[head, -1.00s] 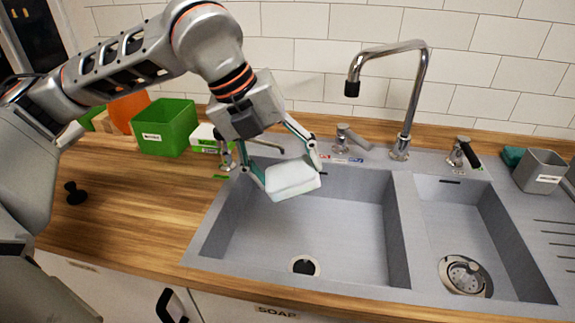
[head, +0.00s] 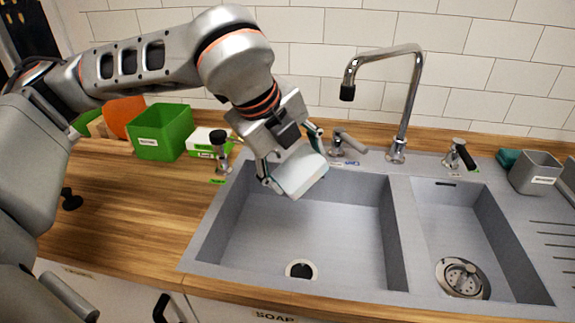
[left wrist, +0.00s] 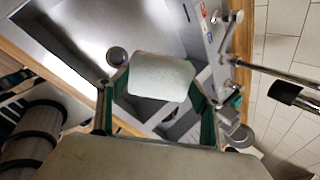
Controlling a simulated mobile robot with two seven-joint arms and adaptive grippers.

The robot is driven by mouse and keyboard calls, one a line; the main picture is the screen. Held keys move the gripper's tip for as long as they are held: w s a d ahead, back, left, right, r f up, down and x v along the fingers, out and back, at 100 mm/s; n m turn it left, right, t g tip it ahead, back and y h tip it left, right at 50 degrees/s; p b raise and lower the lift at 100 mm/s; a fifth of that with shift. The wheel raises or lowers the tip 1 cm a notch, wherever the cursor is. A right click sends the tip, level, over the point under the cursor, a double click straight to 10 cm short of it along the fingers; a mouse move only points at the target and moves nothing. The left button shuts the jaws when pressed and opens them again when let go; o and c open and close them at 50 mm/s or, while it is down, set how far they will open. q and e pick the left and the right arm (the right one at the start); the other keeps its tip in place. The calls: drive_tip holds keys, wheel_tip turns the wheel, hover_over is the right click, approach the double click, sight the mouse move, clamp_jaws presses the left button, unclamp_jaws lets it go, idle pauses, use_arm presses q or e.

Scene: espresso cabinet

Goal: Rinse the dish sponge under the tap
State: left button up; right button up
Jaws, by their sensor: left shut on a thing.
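My left gripper (head: 287,167) is shut on a pale, whitish block, the dish sponge (head: 301,175). It holds the sponge tilted over the back left part of the large sink basin (head: 310,235). The sponge also shows between the fingers in the left wrist view (left wrist: 161,77). The tall chrome tap (head: 412,95) stands behind the sinks, its dark-tipped spout (head: 347,91) above and to the right of the sponge. I see no water under the spout. The spout's dark tip also shows at the right of the left wrist view (left wrist: 285,93). My right gripper is not in view.
A lever handle (head: 348,141) and a black-topped handle (head: 459,155) stand left and right of the tap. A black-topped fitting (head: 220,150) stands at the sink's left corner. A green bin (head: 160,132) is at left, a grey caddy (head: 535,172) at right. The basins look empty.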

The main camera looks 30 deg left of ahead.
use_arm(q)
drive_tip(key=w+d+f, duration=0.2)
drive_tip(key=w, duration=0.8)
drive_tip(key=shift+w+d, duration=0.2)
drive_tip(key=shift+d, duration=0.1)
drive_tip(key=shift+f, duration=0.1)
